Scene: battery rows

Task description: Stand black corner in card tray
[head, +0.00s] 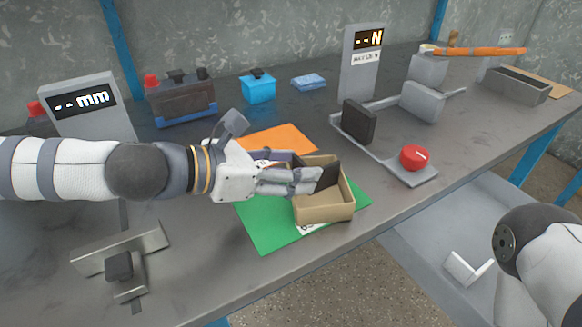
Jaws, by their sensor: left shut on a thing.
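The card tray (325,208) is an open tan box standing on a green sheet near the table's front edge. My left gripper (312,180) reaches over its left rim from the left and is shut on the black corner (328,174). The black corner is a dark, flat-faced piece, held upright at the tray opening towards the back. Its lower edge is partly hidden by the fingers and tray wall, so I cannot tell whether it touches the tray floor. My right arm shows at the lower right, but its gripper is out of view.
A green sheet (262,222) and an orange sheet (278,140) lie around the tray. To the right stands a grey fixture with a black block (358,122) and a red knob (413,157). A metal bracket (120,250) is front left. Batteries (181,98) stand behind.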

